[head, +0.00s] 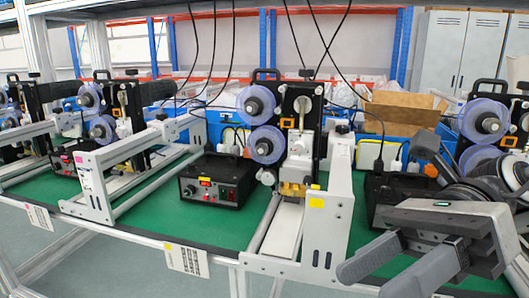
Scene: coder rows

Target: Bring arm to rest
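My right gripper (366,283) reaches in from the right edge at the lower right of the head view. Its two grey fingers point to the lower left with a gap between them, and nothing shows in the gap. It is in front of the bench's front edge, right of the middle coder machine (300,140). My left gripper and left arm are not in view.
A green-topped bench (225,225) with a metal front rail runs across the view. Coder machines with clear reels stand on it, with a black control box (215,180) between them. A cardboard box (400,108) and grey lockers (460,50) are behind.

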